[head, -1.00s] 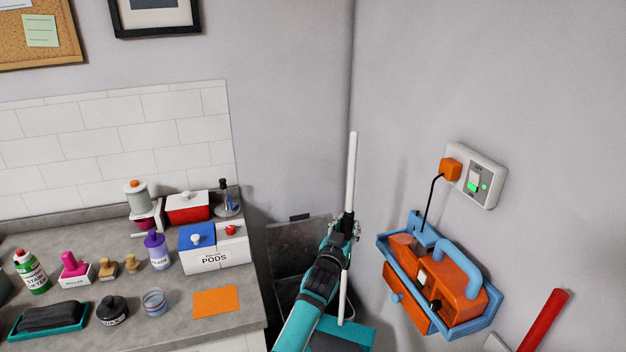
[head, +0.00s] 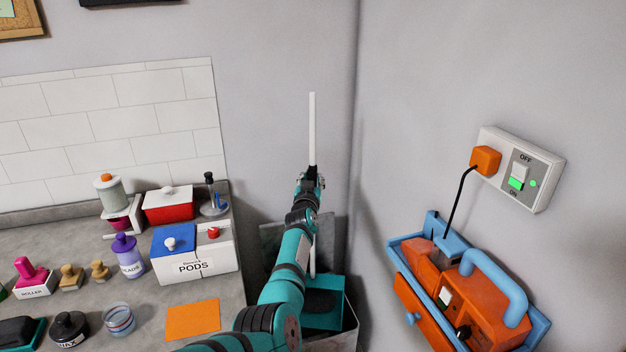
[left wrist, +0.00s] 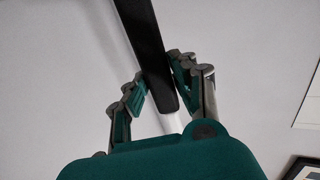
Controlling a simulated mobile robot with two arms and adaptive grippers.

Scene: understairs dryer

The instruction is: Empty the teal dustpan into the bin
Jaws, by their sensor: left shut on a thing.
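The teal dustpan (head: 336,290) has a long upright white pole (head: 312,125). Its pan is at the opening of the grey bin (head: 347,337), in the corner beside the counter. I cannot tell whether the pan is inside the rim or just above it. A dark patch shows on the pan; I cannot tell whether it is dirt. My left gripper (head: 312,180) is shut on the pole. In the left wrist view, a black stretch of the pole (left wrist: 146,45) passes between its fingers. My arm hides part of the bin. My right gripper is out of view.
The counter (head: 215,290) at left holds a pods box (head: 205,262), a purple bottle (head: 127,258) and an orange cloth (head: 193,319). On the right wall are a blue rack (head: 540,330) with an orange device (head: 500,300), and a socket (head: 525,170) with a cord.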

